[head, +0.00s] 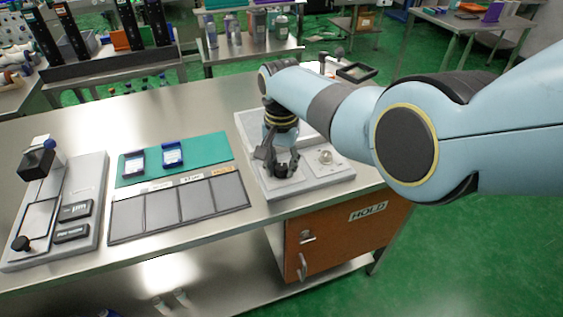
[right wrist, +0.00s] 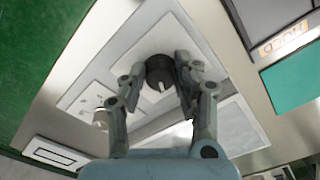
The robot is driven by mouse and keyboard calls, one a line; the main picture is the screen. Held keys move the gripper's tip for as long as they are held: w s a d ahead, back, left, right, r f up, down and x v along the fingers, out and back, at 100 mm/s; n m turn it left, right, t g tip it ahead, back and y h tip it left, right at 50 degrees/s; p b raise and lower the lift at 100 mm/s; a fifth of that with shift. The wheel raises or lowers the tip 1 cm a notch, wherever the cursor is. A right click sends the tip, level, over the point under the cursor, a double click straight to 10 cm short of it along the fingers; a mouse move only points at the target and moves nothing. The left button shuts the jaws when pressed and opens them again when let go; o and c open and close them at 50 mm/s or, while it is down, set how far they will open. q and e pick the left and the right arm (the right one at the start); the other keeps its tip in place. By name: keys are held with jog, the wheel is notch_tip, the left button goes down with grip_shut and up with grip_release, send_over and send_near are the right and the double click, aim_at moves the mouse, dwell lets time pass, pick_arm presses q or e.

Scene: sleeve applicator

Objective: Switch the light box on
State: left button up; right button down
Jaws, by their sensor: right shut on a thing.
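The light box (head: 312,183) seems to be the pale grey box at the right of the steel table, with a flat white panel (right wrist: 232,125) on its top. A round dark knob (right wrist: 160,72) with a light pointer mark sits on its face in the right wrist view. My right gripper (head: 283,170) points down over the box, its fingers on either side of the knob and closed on it. The pointer's setting is hard to read, and no lit glow is clear on the panel. My left gripper is out of view.
A small clear round part (head: 325,157) sits on the box right of my gripper. Left of the box lie a dark four-part tray (head: 180,208), a green mat (head: 200,152) with two blue-framed pieces, and a grey applicator fixture (head: 85,190). The table's front edge is close.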

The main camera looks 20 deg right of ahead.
aim_at(281, 167)
jog(key=shift+m, duration=0.7)
jog(key=shift+w, duration=0.1)
jog(key=c, duration=1)
grip_release()
notch_tip(281, 167, up, 12)
jog(key=shift+r, duration=0.1)
